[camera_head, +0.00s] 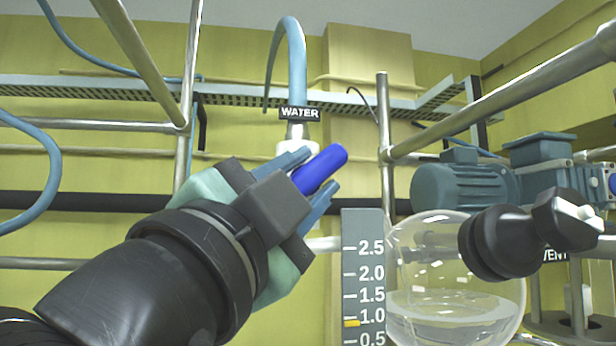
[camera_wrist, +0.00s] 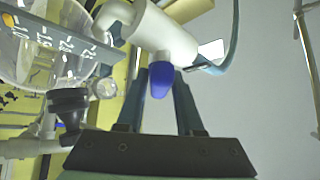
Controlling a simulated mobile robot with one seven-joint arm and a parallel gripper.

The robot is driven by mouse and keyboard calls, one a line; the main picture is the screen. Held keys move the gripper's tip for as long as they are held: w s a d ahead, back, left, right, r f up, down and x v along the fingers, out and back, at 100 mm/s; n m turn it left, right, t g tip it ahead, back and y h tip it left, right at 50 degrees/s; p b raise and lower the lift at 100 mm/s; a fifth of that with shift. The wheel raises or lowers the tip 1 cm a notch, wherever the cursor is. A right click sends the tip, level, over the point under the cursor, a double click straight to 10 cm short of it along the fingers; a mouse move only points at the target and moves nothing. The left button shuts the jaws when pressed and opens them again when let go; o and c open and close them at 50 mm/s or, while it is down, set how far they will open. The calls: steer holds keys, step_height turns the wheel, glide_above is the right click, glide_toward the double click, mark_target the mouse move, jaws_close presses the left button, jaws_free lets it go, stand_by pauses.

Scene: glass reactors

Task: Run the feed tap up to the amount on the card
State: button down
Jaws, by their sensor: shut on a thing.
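The feed tap has a blue handle (camera_head: 322,168) below a black WATER label (camera_head: 299,113) and a blue hose. My gripper (camera_head: 314,178) is shut on the blue handle, with a finger on either side. In the wrist view my fingers (camera_wrist: 160,95) flank the handle (camera_wrist: 160,80), which joins a white tap body (camera_wrist: 158,28). A round glass vessel (camera_head: 405,262) holds clear liquid low inside. Beside it a grey scale (camera_head: 362,225) reads 0.5 to 2.5, with a yellow marker (camera_head: 352,323) close to 1.0. I cannot make out a card.
A black fitting with a white end (camera_head: 490,243) stands in front of the vessel's right side. A blue-grey motor (camera_head: 465,185) sits behind it. Metal frame pipes (camera_head: 383,130) stand near my arm. A VENT label (camera_head: 554,255) is partly covered at right.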

steer(key=m+g, duration=0.1)
steer(key=m, duration=0.1)
steer(key=m+g, duration=0.2)
steer(key=shift+a+r+m+g+h, duration=0.1)
steer(key=shift+r+m+g+h, duration=0.1)
steer(key=shift+m+g+h, duration=0.15)
steer(key=shift+m+g+p, duration=0.9)
steer(key=shift+m+g, duration=0.25)
steer(key=shift+m, duration=0.2)
steer(key=shift+y, duration=0.45)
steer(key=c, duration=0.9)
jaws_free()
steer(key=shift+o, duration=1.1)
steer(key=shift+w+f, duration=0.1)
steer(key=shift+w, duration=0.05)
steer(key=shift+s+f, duration=0.1)
steer(key=shift+s, duration=0.1)
